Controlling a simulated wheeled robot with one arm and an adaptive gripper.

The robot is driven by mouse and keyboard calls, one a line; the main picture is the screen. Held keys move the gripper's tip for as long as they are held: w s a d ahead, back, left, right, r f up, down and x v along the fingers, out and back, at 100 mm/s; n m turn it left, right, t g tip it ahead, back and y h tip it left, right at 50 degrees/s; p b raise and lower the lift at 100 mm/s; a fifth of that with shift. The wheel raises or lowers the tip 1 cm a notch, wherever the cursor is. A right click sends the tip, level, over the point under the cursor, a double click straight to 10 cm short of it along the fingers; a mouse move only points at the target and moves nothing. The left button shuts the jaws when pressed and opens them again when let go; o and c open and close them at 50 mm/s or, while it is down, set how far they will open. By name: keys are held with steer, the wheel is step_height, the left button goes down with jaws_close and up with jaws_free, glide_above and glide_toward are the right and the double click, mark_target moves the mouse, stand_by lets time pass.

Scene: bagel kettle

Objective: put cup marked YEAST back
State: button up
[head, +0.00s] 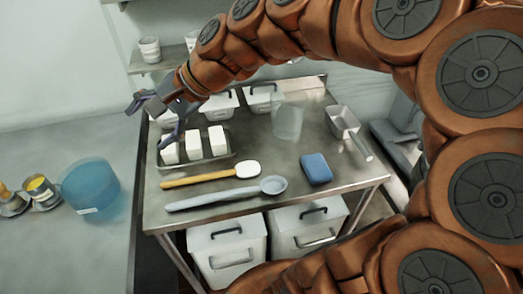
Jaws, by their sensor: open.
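No marking YEAST can be read on anything in view. A clear, see-through cup or beaker (287,122) stands upright on the metal table (340,180), right of its middle. Small pale cups (150,50) stand on the wall shelf at the upper left, with no legible label. My gripper (150,122) is open and appears empty. It hangs over the table's back left corner, near the white blocks and apart from the clear cup.
Lidded white bins (219,106) line the table's back. A blue tub (91,186) sits left.

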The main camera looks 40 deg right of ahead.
steer(key=s+f+n+g+h, duration=0.35)
steer(key=s+f+n, duration=0.25)
steer(key=s+f, duration=0.4)
steer(key=s+d+f+n+g+h, duration=0.2)
steer(key=s+d, duration=0.2)
steer(key=s, duration=0.2)
steer(key=s+d+f+n+g+h, duration=0.1)
steer(key=s+d+f+n+h, duration=0.1)
steer(key=s, duration=0.5)
steer(key=shift+d+f+n+g+h, duration=0.35)
steer(key=shift+d+n, duration=0.25)
steer(key=shift+d, duration=0.55)
steer(key=shift+s, duration=0.1)
